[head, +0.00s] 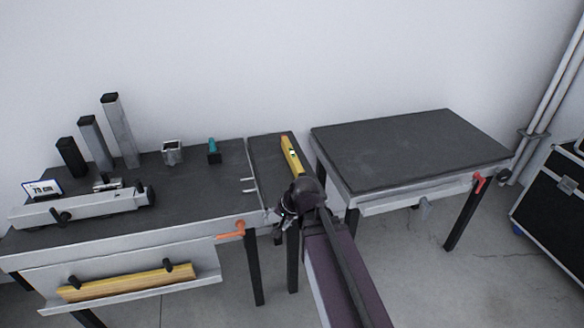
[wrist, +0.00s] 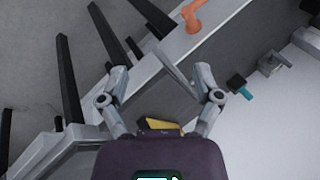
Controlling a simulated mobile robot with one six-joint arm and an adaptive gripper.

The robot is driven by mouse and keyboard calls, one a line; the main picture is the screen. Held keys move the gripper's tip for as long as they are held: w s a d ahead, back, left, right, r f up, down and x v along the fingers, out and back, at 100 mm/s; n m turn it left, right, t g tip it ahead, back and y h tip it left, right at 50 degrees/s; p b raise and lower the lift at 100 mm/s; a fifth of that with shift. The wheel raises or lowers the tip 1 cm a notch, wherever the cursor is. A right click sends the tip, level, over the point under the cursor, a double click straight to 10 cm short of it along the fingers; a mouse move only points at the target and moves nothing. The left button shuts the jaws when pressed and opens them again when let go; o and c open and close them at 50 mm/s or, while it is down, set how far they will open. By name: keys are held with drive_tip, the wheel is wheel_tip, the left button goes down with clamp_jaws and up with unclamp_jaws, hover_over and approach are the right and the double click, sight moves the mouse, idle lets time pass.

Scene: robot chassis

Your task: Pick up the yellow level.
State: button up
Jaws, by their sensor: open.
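The yellow level (head: 291,154) lies lengthwise on the narrow dark top between the two tables in the head view. Its near end is hidden by my gripper (head: 298,197), which appears close in front of it; I cannot tell whether they touch. In the wrist view a short piece of the yellow level (wrist: 161,124) shows low in the middle, with the rest hidden behind the gripper body. My gripper (wrist: 164,77) has its two fingers spread wide and holds nothing.
The left table (head: 190,195) carries several upright metal profiles, a grey bar fixture (head: 85,207) and a small teal-topped part (head: 213,150). A yellow bar (head: 125,283) sits on its front. The right table (head: 410,150) is bare. A black case (head: 555,205) stands far right.

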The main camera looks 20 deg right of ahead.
drive_tip(key=w+f+m+t+y+b, duration=0.2)
drive_tip(key=w+m+t+b, duration=0.2)
drive_tip(key=w+m+b, duration=0.25)
drive_tip(key=m+t+h+b, duration=0.6)
drive_tip(key=m+t+b, duration=0.55)
drive_tip(key=m, duration=1.25)
approach(299, 167)
drive_tip(key=s+r+g+b, duration=0.1)
drive_tip(key=s+g+b, duration=0.1)
drive_tip(key=s, duration=0.2)
drive_tip(key=shift+r+n, duration=0.2)
drive_tip(key=shift+n, duration=0.05)
drive_tip(key=shift+w, duration=4.25)
drive_tip(key=shift+w, duration=0.1)
drive_tip(key=shift+w+f, duration=0.1)
drive_tip(key=shift+w, duration=2.45)
